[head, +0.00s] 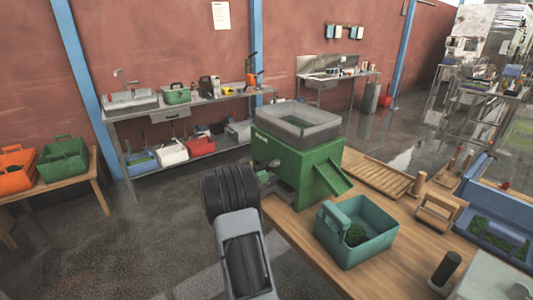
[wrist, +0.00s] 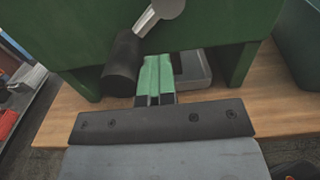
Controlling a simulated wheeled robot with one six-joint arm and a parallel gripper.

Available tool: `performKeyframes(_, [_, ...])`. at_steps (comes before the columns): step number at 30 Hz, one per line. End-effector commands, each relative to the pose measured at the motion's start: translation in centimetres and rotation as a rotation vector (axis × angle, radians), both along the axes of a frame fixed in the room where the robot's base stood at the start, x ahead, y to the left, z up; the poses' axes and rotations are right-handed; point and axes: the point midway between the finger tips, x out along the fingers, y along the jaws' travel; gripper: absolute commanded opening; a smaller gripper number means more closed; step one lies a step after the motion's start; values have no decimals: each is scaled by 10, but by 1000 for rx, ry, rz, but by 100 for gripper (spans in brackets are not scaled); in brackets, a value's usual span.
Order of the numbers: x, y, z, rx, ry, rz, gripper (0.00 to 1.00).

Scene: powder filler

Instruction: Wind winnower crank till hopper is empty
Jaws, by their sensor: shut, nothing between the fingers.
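The green winnower (head: 290,165) stands on the wooden bench, with a grey open hopper (head: 325,128) on top and a green chute (head: 334,177) sloping down at its right. The hopper's inside shows grey with a dark green patch; I cannot tell how much it holds. In the wrist view the crank has a grey arm (wrist: 159,12) and a black grip (wrist: 122,66), hanging down and left against the green body. My gripper (wrist: 156,62) is shut and empty, its green-tinted fingers just right of the grip and apparently apart from it. In the head view my wrist hides the fingers.
A teal tote (head: 370,245) with dark green material sits right of the winnower. A grey tray (wrist: 192,70) lies beneath the winnower body. A wooden slatted rack (head: 378,172) and a blue bin (head: 480,240) are farther right. Open floor lies left of the bench.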

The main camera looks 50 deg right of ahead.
Motion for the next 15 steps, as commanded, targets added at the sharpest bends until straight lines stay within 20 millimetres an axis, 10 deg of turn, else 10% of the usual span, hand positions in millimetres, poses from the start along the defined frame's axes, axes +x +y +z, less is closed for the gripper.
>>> performKeyframes(15, [15,-4,10,1,0,3,0])
